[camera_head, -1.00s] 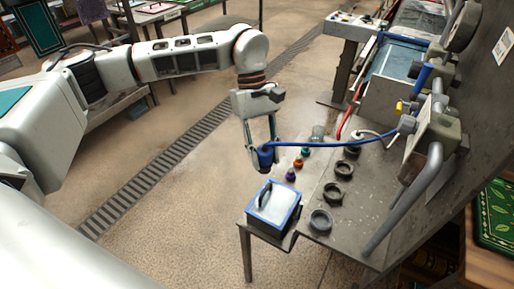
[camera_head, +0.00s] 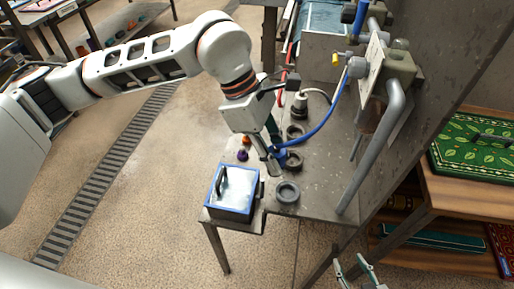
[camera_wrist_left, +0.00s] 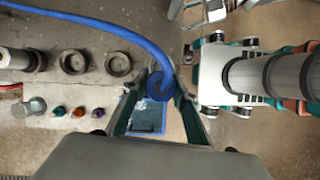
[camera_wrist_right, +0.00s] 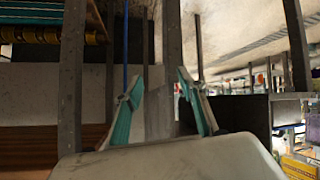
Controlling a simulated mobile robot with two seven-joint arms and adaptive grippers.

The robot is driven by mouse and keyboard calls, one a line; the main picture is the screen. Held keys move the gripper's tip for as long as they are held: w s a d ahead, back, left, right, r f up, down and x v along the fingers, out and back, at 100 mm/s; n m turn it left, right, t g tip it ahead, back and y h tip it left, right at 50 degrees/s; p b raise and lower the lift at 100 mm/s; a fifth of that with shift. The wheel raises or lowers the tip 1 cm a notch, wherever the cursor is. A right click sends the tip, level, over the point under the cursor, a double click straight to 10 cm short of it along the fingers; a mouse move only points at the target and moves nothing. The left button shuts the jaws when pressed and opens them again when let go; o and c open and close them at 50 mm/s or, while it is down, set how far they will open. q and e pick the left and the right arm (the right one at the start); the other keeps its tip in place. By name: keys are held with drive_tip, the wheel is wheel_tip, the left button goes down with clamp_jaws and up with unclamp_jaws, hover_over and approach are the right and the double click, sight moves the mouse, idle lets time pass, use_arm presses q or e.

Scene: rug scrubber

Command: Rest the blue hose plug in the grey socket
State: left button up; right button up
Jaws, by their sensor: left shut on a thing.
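The blue hose plug (camera_head: 280,154) is between the fingers of my left gripper (camera_head: 272,161), which is shut on it above the grey metal table. In the left wrist view the plug (camera_wrist_left: 159,86) shows between the fingers, its blue hose (camera_wrist_left: 105,24) curving away left. Ring-shaped grey sockets stand in a row: a front one (camera_head: 287,192), a middle one (camera_head: 293,160) and a back one (camera_head: 295,132). Two empty rings also show in the left wrist view (camera_wrist_left: 118,64). The plug is apart from them. My right gripper (camera_head: 358,268) is open and empty, low at the front.
A blue box with a pale lid and handle (camera_head: 231,190) stands at the table's front left. Small coloured knobs (camera_head: 243,155) are near my left gripper. A plug with a white hose (camera_head: 299,106) stands behind the rings. Pipes and a valve panel (camera_head: 375,62) rise at the right.

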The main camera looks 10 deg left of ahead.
use_arm(q)
drive_tip(key=shift+s+d+n+t+b, duration=0.2)
drive_tip(key=shift+d+n, duration=0.1)
drive_tip(key=shift+d, duration=0.3)
drive_tip(key=shift+s+d+n+t+b, duration=0.1)
drive_tip(key=shift+s+d+n, duration=0.15)
drive_tip(key=shift+d, duration=0.35)
drive_tip(key=shift+s+d+f+n+b, duration=0.1)
drive_tip(key=shift+d+f+n+b, duration=0.1)
drive_tip(key=shift+f+b, duration=0.3)
drive_tip(key=shift+s+d+f+n+b, duration=0.1)
drive_tip(key=shift+d+f+n+b, duration=0.15)
drive_tip(key=shift+f, duration=0.4)
drive_tip(key=shift+d+f+n+b, duration=0.2)
drive_tip(key=shift+f+b, duration=0.2)
drive_tip(key=shift+f, duration=0.4)
use_arm(e)
drive_tip(key=f, duration=0.3)
drive_tip(key=shift+s+d, duration=0.1)
drive_tip(key=shift+s, duration=0.25)
use_arm(q)
drive_tip(key=shift+f, duration=0.15)
use_arm(e)
drive_tip(key=shift+s+f, duration=0.2)
drive_tip(key=shift+f, duration=0.2)
use_arm(q)
drive_tip(key=shift+f, duration=0.5)
